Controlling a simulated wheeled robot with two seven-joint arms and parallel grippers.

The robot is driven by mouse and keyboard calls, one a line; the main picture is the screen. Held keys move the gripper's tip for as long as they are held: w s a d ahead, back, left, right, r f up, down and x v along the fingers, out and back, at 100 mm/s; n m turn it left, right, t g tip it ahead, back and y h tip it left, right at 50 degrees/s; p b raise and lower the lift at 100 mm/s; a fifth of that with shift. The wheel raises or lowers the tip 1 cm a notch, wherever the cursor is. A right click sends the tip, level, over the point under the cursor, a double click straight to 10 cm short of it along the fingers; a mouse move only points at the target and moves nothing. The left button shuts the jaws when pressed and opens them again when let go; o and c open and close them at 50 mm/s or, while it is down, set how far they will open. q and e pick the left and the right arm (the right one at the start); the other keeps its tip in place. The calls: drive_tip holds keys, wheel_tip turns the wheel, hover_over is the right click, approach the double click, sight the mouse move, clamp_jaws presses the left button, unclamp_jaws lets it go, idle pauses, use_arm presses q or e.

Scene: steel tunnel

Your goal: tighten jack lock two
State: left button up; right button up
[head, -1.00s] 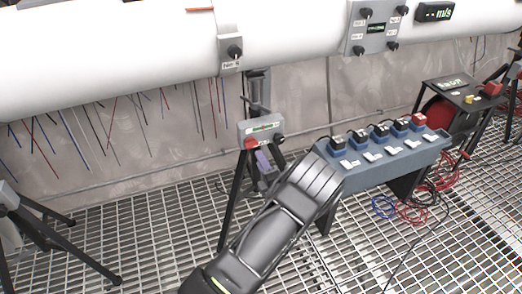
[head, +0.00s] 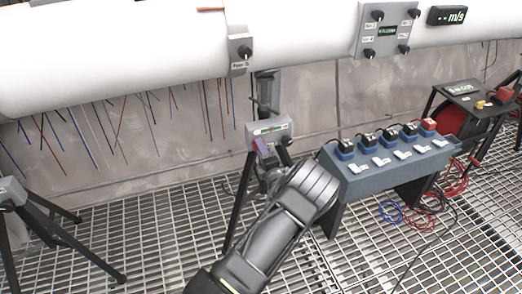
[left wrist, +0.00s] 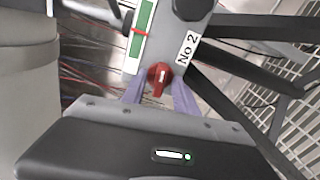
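The jack stand's grey head box (head: 281,129), with a green gauge, stands under the white pipe on dark legs. In the left wrist view its face shows the label "No 2" (left wrist: 187,49), a green gauge strip with a red mark (left wrist: 140,35) and the red lock knob (left wrist: 159,78). My left gripper (left wrist: 159,92) has its two purple fingers spread on either side of the knob, with slight gaps visible; contact cannot be made out. In the head view my left gripper (head: 260,148) is at the box's front and hides the knob. My right gripper is out of view.
A blue bench (head: 390,170) with several switch blocks stands close to the right of the jack. Another tripod (head: 40,225) stands at left. The white pipe (head: 130,50) runs overhead. Loose cables (head: 420,215) lie on the grating floor at right.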

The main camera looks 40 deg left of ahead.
use_arm(q)
clamp_jaws()
drive_tip(key=shift+f, duration=0.1)
idle(0.6)
drive_tip(key=m+b, duration=0.5)
drive_tip(key=m, duration=1.4)
drive_tip(key=shift+d, duration=0.1)
idle(0.4)
unclamp_jaws()
